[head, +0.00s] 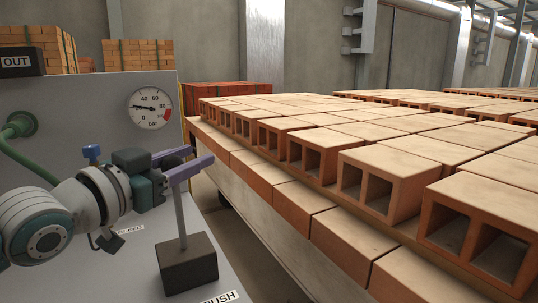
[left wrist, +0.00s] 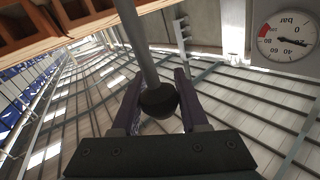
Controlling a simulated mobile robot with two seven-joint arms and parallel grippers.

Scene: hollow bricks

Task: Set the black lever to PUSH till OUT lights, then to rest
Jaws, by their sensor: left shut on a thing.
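The black lever has a black base block (head: 188,266), a grey shaft (head: 181,218) and a black ball knob. The shaft stands nearly upright, its top leaning slightly left. My left gripper (head: 188,164) is shut on the knob, its purple fingers on either side. In the left wrist view, the knob (left wrist: 159,101) sits between the fingers. A PUSH label (head: 220,298) is at the panel's bottom edge, in front of the base. The OUT sign (head: 16,61) is a dark box with white letters and looks unlit. My right gripper is not in view.
A round bar gauge (head: 149,108) is on the grey panel (head: 85,110). A green hose (head: 30,155) enters at left. A BLEED label (head: 130,230) is partly hidden by my arm. Rows of hollow bricks (head: 380,185) fill the right, close beyond the lever.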

